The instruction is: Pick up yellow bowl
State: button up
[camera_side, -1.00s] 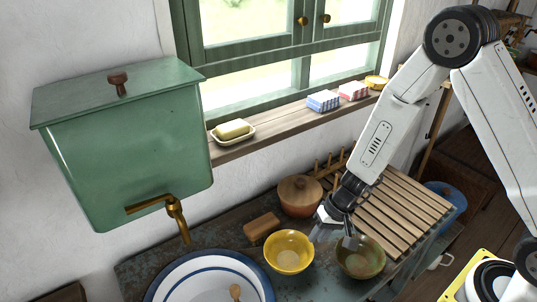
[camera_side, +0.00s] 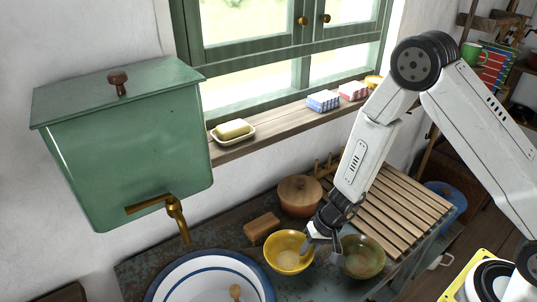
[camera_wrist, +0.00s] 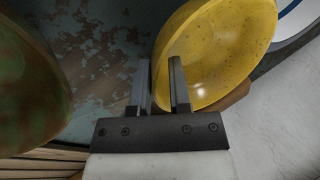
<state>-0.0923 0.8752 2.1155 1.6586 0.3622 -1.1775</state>
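The yellow bowl (camera_side: 289,262) stands upright on the worn counter, left of a green-brown bowl (camera_side: 362,256). My gripper (camera_side: 322,243) is down at the yellow bowl's right rim, with one finger over the inside of the bowl and the other outside it. In the wrist view, the yellow bowl (camera_wrist: 225,50) fills the upper right, and its near wall shows between the fingers of my gripper (camera_wrist: 161,70). The fingers are apart, with a gap around the thin wall. The green-brown bowl (camera_wrist: 30,90) is at the left edge there.
A white basin with a blue rim (camera_side: 170,275) stands left of the bowl. A brown block (camera_side: 262,227) and a lidded pot (camera_side: 299,197) are behind it. A slatted wooden rack (camera_side: 400,215) lies to the right. Bare counter shows in front of the bowls.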

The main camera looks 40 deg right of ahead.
jog(key=shift+a+f, duration=0.25)
jog(key=shift+f, duration=0.35)
grip_shut()
dwell(1.4)
